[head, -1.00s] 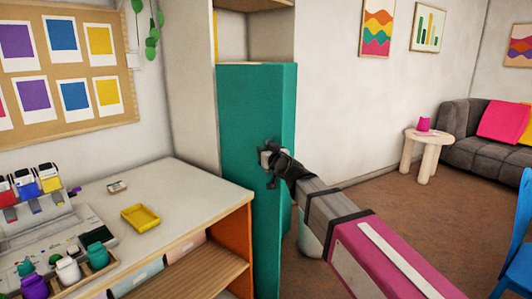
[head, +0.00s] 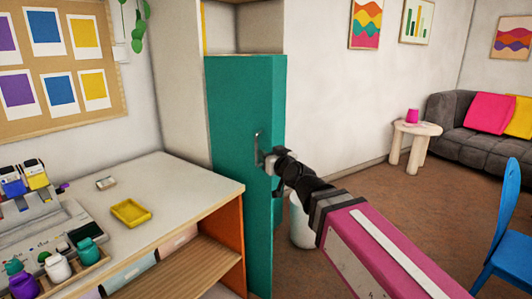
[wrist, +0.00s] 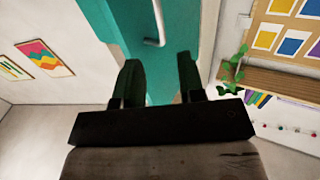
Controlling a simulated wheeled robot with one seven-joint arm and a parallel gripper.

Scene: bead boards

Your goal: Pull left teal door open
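The teal door (head: 232,130) is a tall panel on the cabinet beyond the desk's right end. I cannot tell how far it stands from closed. Its grey bar handle (head: 259,147) is upright near the panel's right edge. My gripper (head: 270,165) is beside the handle's lower part. In the wrist view, the teal door (wrist: 177,75) fills the gap between my gripper's two spread fingers (wrist: 158,62). The handle (wrist: 158,25) shows just beyond the fingertips, with its bent end above the gap. The fingers are open and hold nothing.
A desk (head: 175,190) with a yellow tray (head: 131,213) and several small jars stands at the left. A white bin (head: 302,222) is behind my arm. A small round table (head: 415,130), a grey sofa (head: 450,115) and a blue chair (head: 510,230) are at the right. Brown floor between is clear.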

